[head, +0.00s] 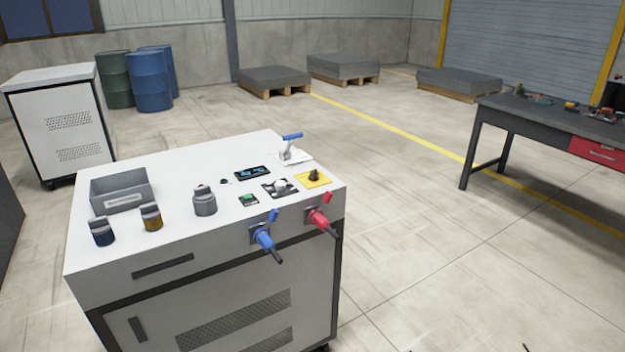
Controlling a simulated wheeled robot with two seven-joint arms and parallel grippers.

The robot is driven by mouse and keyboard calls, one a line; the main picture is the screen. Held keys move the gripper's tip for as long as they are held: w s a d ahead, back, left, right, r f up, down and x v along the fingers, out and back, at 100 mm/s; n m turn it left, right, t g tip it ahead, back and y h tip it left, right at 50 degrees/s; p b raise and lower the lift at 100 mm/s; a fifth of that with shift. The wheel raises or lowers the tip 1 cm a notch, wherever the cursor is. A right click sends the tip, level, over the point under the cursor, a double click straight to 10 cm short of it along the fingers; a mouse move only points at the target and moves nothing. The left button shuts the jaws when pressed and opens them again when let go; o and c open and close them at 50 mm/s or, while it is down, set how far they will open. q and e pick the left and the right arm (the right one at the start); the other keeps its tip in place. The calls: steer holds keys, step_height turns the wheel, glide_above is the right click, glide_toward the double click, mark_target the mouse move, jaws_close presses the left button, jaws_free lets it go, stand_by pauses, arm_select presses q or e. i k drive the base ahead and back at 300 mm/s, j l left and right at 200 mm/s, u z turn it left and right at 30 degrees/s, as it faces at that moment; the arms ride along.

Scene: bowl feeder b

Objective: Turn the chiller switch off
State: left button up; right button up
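A white cabinet (130,240), which looks like the chiller, stands in the front left of the head view. Its top has a black rotary knob (313,175) on a yellow plate at the right edge. Left of it is a white, rounded knob (280,186) on a dark plate, then a green button (248,198). A small lit display (253,173) sits behind them. A blue-handled lever (291,137) stands on a white plate at the back. The pictures do not show clearly which control is the chiller switch or its setting. Neither gripper is in view.
A grey bin (122,188), two small bottles and a grey capped fitting (204,201) stand on top. A dark workbench (540,115) is at right. The floor between is clear.

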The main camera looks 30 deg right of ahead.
mark_target(314, 176)
steer(key=i+l+z, duration=0.2)
steer(key=l, duration=0.25)
steer(key=l+z, duration=0.15)
steer(key=l, duration=0.3)
steer(key=i+l+z, duration=0.2)
steer(key=l, duration=0.2)
steer(key=l+z, duration=0.15)
steer(key=l, duration=0.25)
steer(key=i+l+z, duration=0.35)
steer(key=l, duration=0.35)
steer(key=i, duration=0.1)
